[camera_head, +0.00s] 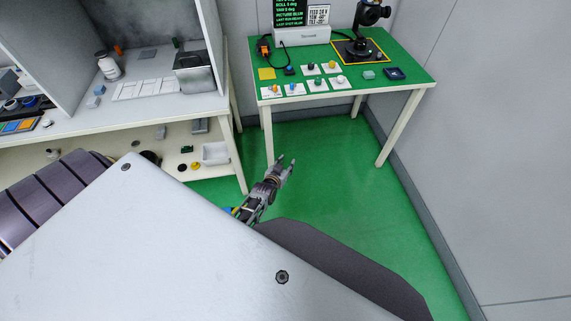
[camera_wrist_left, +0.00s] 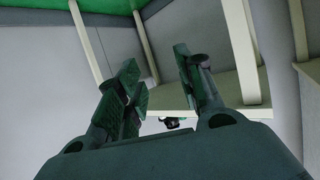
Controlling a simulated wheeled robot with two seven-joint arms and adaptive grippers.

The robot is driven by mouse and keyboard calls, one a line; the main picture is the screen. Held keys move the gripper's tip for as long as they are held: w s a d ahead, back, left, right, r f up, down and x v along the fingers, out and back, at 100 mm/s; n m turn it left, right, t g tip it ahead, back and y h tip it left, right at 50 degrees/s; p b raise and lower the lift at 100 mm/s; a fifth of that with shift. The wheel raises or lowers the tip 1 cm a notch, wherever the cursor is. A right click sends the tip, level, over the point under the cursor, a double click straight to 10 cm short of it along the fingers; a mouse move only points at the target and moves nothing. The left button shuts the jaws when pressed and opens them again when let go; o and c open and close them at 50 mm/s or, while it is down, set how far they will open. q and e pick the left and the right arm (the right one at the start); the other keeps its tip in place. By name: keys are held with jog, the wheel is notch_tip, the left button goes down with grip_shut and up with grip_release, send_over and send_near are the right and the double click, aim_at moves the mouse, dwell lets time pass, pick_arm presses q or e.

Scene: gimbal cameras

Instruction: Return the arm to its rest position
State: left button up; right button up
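My left gripper (camera_head: 283,166) shows past the edge of my own grey body panel in the head view. It hangs over the green floor, in front of the green-topped table and apart from it. In the left wrist view its two fingers (camera_wrist_left: 158,82) stand apart with nothing between them. Most of the left arm is hidden behind my body panel. My right gripper is in neither view.
A green-topped table (camera_head: 400,88) holds a camera on a gimbal (camera_head: 362,40), a white box (camera_head: 302,36) and several small parts on cards. A white workbench (camera_head: 190,103) with a lower shelf (camera_head: 130,150) stands left. Green floor (camera_head: 330,180) is clear; a grey wall (camera_head: 490,150) bounds the right.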

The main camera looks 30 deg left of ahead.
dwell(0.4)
pick_arm(q)
jog(key=s+d+f+m+g+h, duration=0.1)
jog(key=s+d+f+g, duration=0.15)
jog(key=s+f, duration=0.75)
jog(key=s+d+f+m+g+h, duration=0.1)
jog(key=s+d+f+g, duration=0.15)
jog(key=s+f, duration=0.7)
jog(key=s+a+f+g, duration=0.1)
jog(key=s+f, duration=0.3)
jog(key=s, duration=0.5)
jog(key=s+a+f+m+g, duration=0.1)
jog(key=s+f+g, duration=0.2)
jog(key=s, duration=0.6)
jog(key=s+a+f+m+g, duration=0.1)
jog(key=s+a+f+g, duration=0.1)
jog(key=s+f, duration=0.4)
jog(key=s, duration=0.3)
jog(key=shift+f+g+y, duration=0.3)
jog(key=shift+g+y, duration=0.1)
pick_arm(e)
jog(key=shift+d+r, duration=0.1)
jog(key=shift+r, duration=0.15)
